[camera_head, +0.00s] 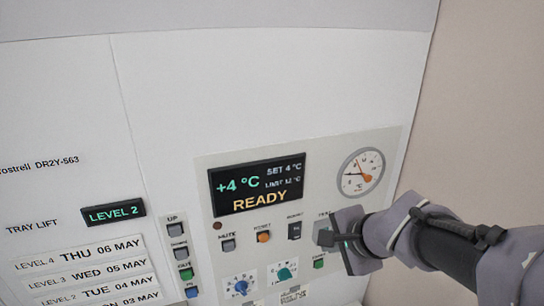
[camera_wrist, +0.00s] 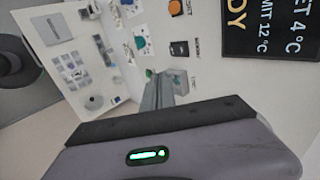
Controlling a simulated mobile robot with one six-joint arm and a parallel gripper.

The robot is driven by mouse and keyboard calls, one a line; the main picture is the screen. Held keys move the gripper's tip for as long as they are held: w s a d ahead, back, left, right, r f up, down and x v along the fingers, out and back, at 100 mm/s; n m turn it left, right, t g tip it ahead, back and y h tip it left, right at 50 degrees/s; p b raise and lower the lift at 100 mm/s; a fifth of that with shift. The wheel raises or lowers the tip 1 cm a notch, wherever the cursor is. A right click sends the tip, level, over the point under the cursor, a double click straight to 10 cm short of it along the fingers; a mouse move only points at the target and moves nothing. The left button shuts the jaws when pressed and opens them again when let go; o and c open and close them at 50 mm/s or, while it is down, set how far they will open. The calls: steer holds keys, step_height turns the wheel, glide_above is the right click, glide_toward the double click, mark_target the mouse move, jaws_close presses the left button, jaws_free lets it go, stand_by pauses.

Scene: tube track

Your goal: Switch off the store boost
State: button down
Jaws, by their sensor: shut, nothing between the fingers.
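The control panel (camera_head: 220,165) holds small controls with blurred labels, so I cannot tell for sure which one is the store boost. A black rocker switch (camera_head: 294,231) and an orange button (camera_head: 264,237) sit below the display. In the wrist view the rocker switch (camera_wrist: 179,48) and the orange button (camera_wrist: 175,7) show above my fingers. My gripper (camera_head: 330,238) is shut and empty, right of the rocker switch, over the grey square under the TEST label. In the wrist view the shut fingers (camera_wrist: 158,92) point close to a grey block (camera_wrist: 178,80); I cannot tell whether they touch.
The display (camera_head: 255,184) reads +4 °C and READY. A round dial gauge (camera_head: 361,172) is at upper right. Blue (camera_head: 242,287) and teal (camera_head: 285,272) knobs and a green button (camera_head: 319,262) sit low. UP (camera_head: 177,229) and other lift buttons are left. The upper white front is clear.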

mark_target(296, 232)
steer(key=shift+f, duration=0.1)
steer(key=x, duration=0.4)
steer(key=w+r+b+x, duration=0.1)
steer(key=x, duration=0.8)
steer(key=shift+w+a+r+b, duration=0.3)
steer(key=shift+w+a, duration=0.05)
steer(key=shift+w, duration=0.1)
